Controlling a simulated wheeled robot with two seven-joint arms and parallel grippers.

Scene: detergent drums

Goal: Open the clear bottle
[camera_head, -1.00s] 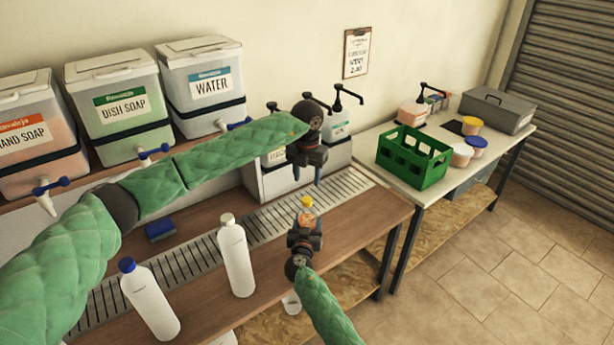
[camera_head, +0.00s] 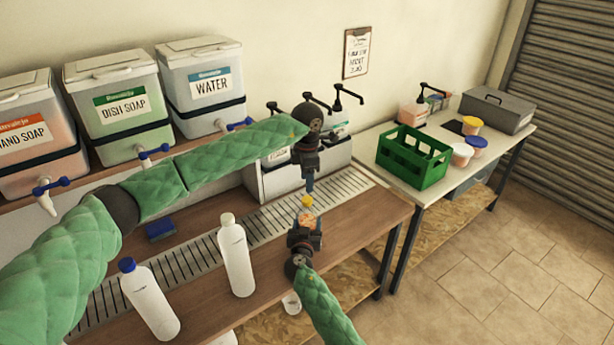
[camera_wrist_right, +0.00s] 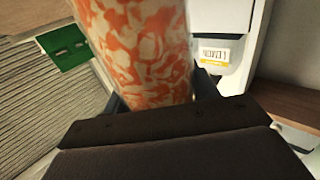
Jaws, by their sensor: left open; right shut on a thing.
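The bottle (camera_head: 305,217) with a yellow cap (camera_head: 306,201) stands upright in my right gripper (camera_head: 305,232), above the counter's front part. In the right wrist view its body (camera_wrist_right: 140,50) shows an orange and white mottled pattern, with my right gripper's fingers on both sides of it. The cap is on the bottle's top. My left gripper (camera_head: 309,184) is open, pointing down just above the cap. Its fingers line up in the head view, so the gap between them is hidden. I cannot tell whether they touch the cap.
A white bottle (camera_head: 236,258) and a blue-capped white bottle (camera_head: 150,305) stand on the wooden counter (camera_head: 365,225). Behind are a drain grate, a blue sponge (camera_head: 160,230) and labelled drums (camera_head: 120,105). A green crate (camera_head: 413,160) sits on the right table.

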